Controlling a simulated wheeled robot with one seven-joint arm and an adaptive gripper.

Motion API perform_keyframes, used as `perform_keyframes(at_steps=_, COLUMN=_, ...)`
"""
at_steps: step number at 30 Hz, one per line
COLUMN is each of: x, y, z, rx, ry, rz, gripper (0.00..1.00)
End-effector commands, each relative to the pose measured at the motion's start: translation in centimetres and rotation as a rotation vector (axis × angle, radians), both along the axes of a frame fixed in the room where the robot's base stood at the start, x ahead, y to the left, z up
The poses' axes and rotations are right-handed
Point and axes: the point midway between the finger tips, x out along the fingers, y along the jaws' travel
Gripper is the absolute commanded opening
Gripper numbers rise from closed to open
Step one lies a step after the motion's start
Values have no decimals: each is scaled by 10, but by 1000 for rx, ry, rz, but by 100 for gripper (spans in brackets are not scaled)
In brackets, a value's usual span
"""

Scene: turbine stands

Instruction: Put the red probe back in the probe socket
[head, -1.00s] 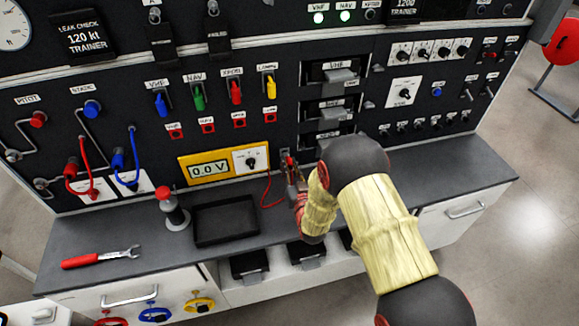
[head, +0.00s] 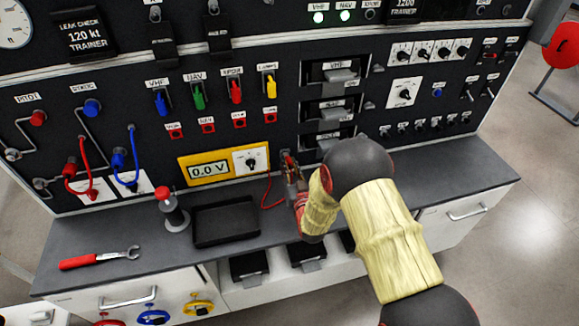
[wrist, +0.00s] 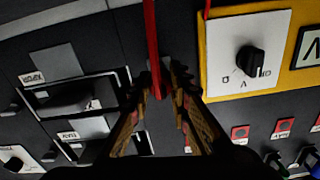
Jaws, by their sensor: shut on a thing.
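My gripper (head: 294,178) is close to the black panel, just right of the yellow voltage meter (head: 228,162), which reads 0.0 V. Its jaws (wrist: 160,82) are shut on the red probe (head: 288,158), whose red end shows above the fingers in the head view. A red lead (head: 267,186) loops down from the meter toward my gripper. In the wrist view a red strip (wrist: 151,35) runs up from between the fingertips. The probe socket is not clearly visible, and I cannot tell whether the probe touches it.
A black tray (head: 225,222) and a grey cylinder with a red top (head: 173,212) stand on the bench left of my gripper. A red-handled wrench (head: 98,258) lies further left. Radio units (head: 335,112) project from the panel above my arm. The bench at right is clear.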

Motion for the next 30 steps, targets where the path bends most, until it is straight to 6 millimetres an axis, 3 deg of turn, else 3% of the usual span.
perform_keyframes(at_steps=1, x=6, y=2, z=7, rx=4, ry=-14, rz=0, gripper=0)
perform_keyframes(at_steps=8, x=7, y=2, z=9, rx=4, ry=-15, rz=0, gripper=0)
perform_keyframes(at_steps=9, x=7, y=2, z=10, rx=5, ry=-16, rz=0, gripper=20)
perform_keyframes(at_steps=20, x=4, y=1, z=6, rx=3, ry=-10, rz=0, gripper=40)
perform_keyframes(at_steps=26, x=3, y=1, z=5, rx=2, ry=-8, rz=0, gripper=40)
perform_keyframes(at_steps=30, x=3, y=1, z=4, rx=2, ry=-7, rz=0, gripper=47)
